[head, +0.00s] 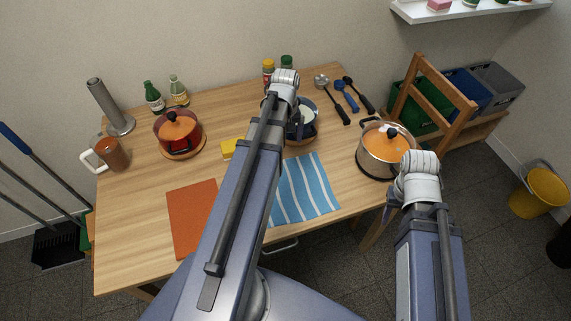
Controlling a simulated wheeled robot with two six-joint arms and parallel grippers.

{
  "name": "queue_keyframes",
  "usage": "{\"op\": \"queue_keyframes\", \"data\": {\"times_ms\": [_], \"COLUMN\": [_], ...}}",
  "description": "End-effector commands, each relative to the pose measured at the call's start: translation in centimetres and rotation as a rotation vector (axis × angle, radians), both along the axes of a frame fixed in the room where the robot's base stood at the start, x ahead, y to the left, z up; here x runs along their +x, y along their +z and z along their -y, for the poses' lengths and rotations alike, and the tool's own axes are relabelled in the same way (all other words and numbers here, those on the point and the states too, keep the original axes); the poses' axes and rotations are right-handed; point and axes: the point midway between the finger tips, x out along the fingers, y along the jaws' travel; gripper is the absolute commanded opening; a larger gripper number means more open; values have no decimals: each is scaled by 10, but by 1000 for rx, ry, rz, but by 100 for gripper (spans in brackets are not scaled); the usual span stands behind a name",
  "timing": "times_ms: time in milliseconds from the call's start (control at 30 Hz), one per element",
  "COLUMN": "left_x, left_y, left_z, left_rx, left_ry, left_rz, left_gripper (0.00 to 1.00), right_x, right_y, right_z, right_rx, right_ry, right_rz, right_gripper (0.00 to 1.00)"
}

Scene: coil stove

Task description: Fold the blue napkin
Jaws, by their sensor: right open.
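The blue napkin (309,188) with white stripes lies flat and spread out near the front edge of the wooden table. My left arm crosses over its left side and hides part of it. My left gripper is hidden behind its own wrist, over the back of the table. My right gripper (392,212) is open, low at the table's front right edge, right of the napkin and apart from it. It is partly hidden by its wrist.
An orange-lidded pot (385,149) stands right of the napkin. A blue-rimmed vessel (304,124) is behind it, partly covered by my left arm. An orange mat (192,217), yellow sponge (232,148) and red pot (179,136) are left. Utensils (346,94) lie at the back right.

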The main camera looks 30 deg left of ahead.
Motion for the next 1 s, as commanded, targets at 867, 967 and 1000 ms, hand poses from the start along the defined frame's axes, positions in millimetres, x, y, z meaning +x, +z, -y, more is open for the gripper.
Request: {"op": "queue_keyframes", "data": {"times_ms": [867, 967, 1000], "left_x": [0, 0, 0], "left_y": [-77, -90, -93], "left_z": [0, 0, 0], "left_rx": [0, 0, 0], "left_ry": [0, 0, 0], "left_rz": [0, 0, 0], "left_gripper": [100, 100, 100], "right_x": [0, 0, 0], "right_y": [-77, -90, -93], "right_z": [0, 0, 0], "right_rx": [0, 0, 0], "right_ry": [0, 1, 1], "right_rz": [0, 0, 0], "right_gripper": [50, 50, 50]}}
